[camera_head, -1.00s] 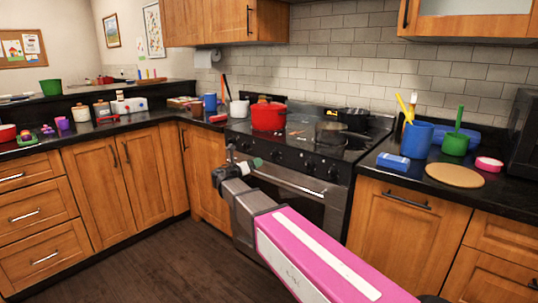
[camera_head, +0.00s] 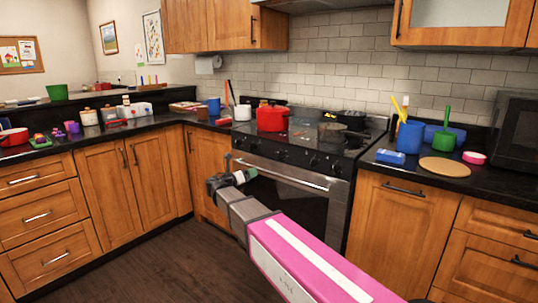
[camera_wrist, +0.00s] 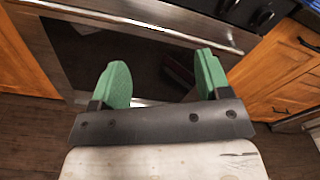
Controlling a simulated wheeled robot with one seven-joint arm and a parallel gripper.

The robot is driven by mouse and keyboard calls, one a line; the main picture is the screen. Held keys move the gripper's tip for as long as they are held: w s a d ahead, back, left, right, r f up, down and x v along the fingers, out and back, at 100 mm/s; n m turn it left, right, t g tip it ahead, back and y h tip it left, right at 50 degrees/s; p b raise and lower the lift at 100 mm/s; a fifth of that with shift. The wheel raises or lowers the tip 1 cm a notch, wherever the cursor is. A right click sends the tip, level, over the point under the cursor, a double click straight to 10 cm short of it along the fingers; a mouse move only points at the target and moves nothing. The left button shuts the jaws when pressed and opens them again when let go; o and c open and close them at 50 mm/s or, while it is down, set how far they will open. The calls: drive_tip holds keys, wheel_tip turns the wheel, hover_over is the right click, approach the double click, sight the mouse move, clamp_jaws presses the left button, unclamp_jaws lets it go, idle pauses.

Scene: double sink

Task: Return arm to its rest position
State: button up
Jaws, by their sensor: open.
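My pink and grey arm (camera_head: 300,262) reaches from the lower right toward the stove front in the head view. My gripper (camera_head: 248,174) is at its far end, in front of the oven door and apart from it as far as I can tell. In the wrist view my gripper (camera_wrist: 160,82) shows two green fingers spread wide, with nothing between them. The oven door (camera_wrist: 150,60) and its handle lie beyond the fingers.
The stove (camera_head: 300,155) carries a red pot (camera_head: 272,119) and a grey pan (camera_head: 331,132). The right counter holds a blue cup (camera_head: 410,137), a green cup (camera_head: 445,141) and a round board (camera_head: 444,167). The dark floor (camera_head: 165,265) is clear at left.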

drive_tip(key=s+d+f+m+g+y, duration=0.1)
drive_tip(key=s+d+f+m+g, duration=0.3)
drive_tip(key=d+f+m, duration=0.5)
drive_tip(key=s+d+f+m+g+y, duration=0.2)
drive_tip(key=s+d+f+m+g, duration=0.35)
drive_tip(key=d, duration=0.55)
drive_tip(key=s+d+f+m+g+y, duration=0.2)
drive_tip(key=s+d+f+m+y, duration=0.2)
drive_tip(key=s+f+m, duration=0.2)
drive_tip(key=s+d+f+m+g+y, duration=0.2)
drive_tip(key=s+d+f+m+y, duration=0.2)
drive_tip(key=s+m, duration=0.6)
drive_tip(key=f+m, duration=0.1)
drive_tip(key=m, duration=0.2)
drive_tip(key=shift+d+f, duration=0.25)
drive_tip(key=shift+f, duration=0.1)
